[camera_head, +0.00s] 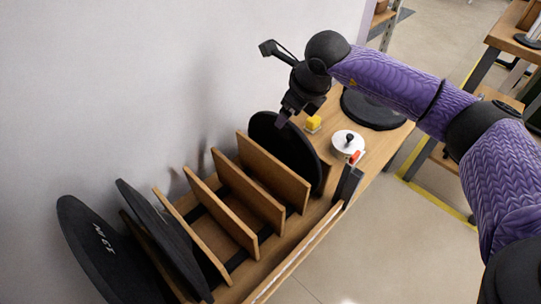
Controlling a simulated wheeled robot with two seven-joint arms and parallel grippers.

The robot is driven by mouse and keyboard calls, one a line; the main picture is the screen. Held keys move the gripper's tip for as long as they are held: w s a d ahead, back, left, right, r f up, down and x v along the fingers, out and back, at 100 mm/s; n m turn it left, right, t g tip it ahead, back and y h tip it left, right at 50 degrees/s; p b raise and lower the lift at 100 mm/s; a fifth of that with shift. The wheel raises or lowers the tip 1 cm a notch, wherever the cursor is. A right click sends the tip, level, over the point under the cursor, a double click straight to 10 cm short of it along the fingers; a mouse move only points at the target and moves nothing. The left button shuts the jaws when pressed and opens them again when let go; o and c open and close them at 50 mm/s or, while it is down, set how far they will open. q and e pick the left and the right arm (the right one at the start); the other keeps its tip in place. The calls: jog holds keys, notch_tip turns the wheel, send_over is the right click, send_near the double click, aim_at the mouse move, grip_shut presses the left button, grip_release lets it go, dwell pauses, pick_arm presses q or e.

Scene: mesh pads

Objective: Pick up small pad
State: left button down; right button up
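A round black pad (290,148), smaller than the pads at the left, stands on edge at the right end of the wooden rack (262,192). My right gripper (282,121) comes in from the right and points down at this pad's upper edge. Its fingertips overlap the rim in the picture. The fingers are dark and small, so I cannot tell whether they are closed on the pad. The lower left of the pad is hidden behind a wooden divider. My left gripper is not in view.
Two larger black pads (103,248) (160,232) stand at the rack's left end. A dark disc (370,110) lies flat at the back right. A yellow block (313,123) and a white round object with a black knob (347,143) sit near the small pad. A wall runs behind.

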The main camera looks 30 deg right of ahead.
aim_at(286, 127)
jog(key=b+x, duration=0.2)
jog(key=x, duration=0.1)
jog(key=b+x, duration=0.2)
jog(key=x, duration=0.1)
jog(key=d+b+x, duration=0.1)
jog(key=b+x, duration=0.1)
jog(key=x, duration=0.1)
jog(key=shift+s+d+f, duration=0.1)
jog(key=shift+s+f, duration=0.2)
jog(key=shift+f, duration=0.2)
jog(key=shift+r, duration=0.35)
jog(key=c, duration=1.2)
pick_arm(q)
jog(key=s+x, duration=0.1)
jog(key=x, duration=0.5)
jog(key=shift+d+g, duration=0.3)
pick_arm(e)
grip_shut()
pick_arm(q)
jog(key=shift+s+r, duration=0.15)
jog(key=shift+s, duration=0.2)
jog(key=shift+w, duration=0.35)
pick_arm(e)
jog(key=shift+r, duration=0.1)
